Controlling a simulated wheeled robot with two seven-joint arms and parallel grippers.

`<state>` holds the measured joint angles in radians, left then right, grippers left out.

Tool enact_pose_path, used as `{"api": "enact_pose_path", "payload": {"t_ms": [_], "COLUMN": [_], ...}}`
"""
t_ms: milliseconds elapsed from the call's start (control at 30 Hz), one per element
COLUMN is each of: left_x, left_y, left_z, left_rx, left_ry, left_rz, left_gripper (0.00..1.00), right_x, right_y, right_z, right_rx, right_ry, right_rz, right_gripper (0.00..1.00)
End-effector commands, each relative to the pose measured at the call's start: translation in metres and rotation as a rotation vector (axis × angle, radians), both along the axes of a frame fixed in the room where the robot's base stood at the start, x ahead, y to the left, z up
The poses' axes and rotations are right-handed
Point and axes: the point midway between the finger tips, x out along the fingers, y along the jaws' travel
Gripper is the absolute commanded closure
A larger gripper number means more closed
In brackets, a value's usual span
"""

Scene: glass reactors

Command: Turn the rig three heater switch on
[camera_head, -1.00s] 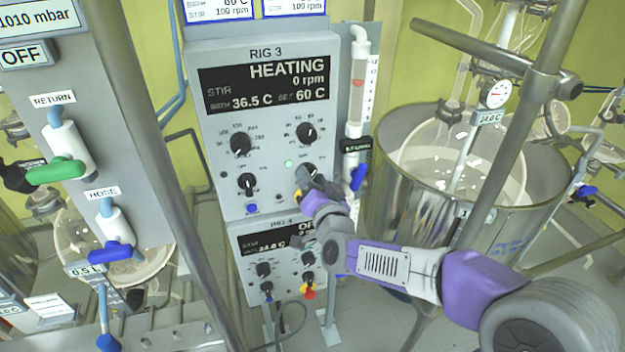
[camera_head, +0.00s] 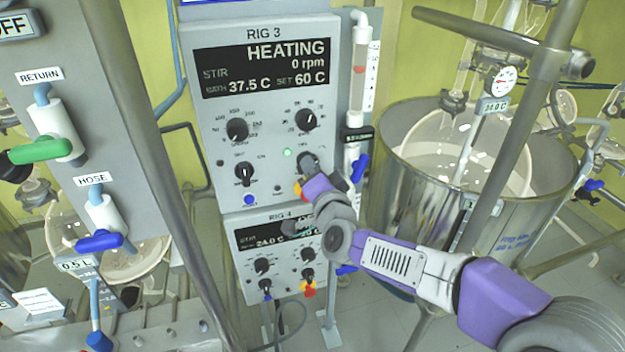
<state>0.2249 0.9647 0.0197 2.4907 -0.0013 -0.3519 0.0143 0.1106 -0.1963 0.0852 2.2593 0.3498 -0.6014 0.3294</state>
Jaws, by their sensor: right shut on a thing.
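The rig three control box (camera_head: 225,172) is grey and carries the label RIG 3. Its display (camera_head: 265,68) reads HEATING, 0 rpm, bath 37.5 C and set 60 C. A small green light (camera_head: 287,153) glows on its lower right part. My right gripper (camera_head: 308,168) is at the lower right switch of this box, beside the green light, and is shut on that switch. The gripper and wrist hide most of the switch, so its exact angle cannot be read. My left gripper is not in view.
The rig four box (camera_head: 240,262) sits directly below, with its own knobs. A blue-handled valve (camera_head: 360,167) is close to the right of my gripper. A metal bath (camera_head: 390,200) and slanting steel poles stand at the right. A valve panel (camera_head: 75,85) stands at the left.

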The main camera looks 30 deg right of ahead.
Motion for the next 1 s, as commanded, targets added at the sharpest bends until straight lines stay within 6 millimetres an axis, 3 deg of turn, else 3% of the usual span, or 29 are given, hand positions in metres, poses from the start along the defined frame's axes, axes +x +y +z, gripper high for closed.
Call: {"api": "enact_pose_path", "payload": {"t_ms": [100,467,500,667,1000], "left_x": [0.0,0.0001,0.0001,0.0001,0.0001], "left_y": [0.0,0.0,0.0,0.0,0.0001], "left_z": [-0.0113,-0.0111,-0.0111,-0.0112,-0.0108], "left_rx": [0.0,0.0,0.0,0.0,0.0], "left_ry": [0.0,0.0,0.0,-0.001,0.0], "left_rz": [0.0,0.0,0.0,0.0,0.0], "left_gripper": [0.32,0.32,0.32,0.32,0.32], "right_x": [-0.0003,-0.0002,-0.0002,-0.0002,-0.0037], "right_y": [-0.0003,-0.0004,-0.0004,-0.0004,0.0005], "right_z": [-0.0023,0.0001,0.0002,0.0001,0.0002], "right_rx": [0.069,0.102,0.102,0.1,0.099], "right_ry": [-0.018,-0.024,-0.024,-0.023,-0.022], "right_rz": [0.0,0.0,0.0,0.0,0.0], "right_gripper": [1.0,1.0,0.8,0.56,0.56]}}
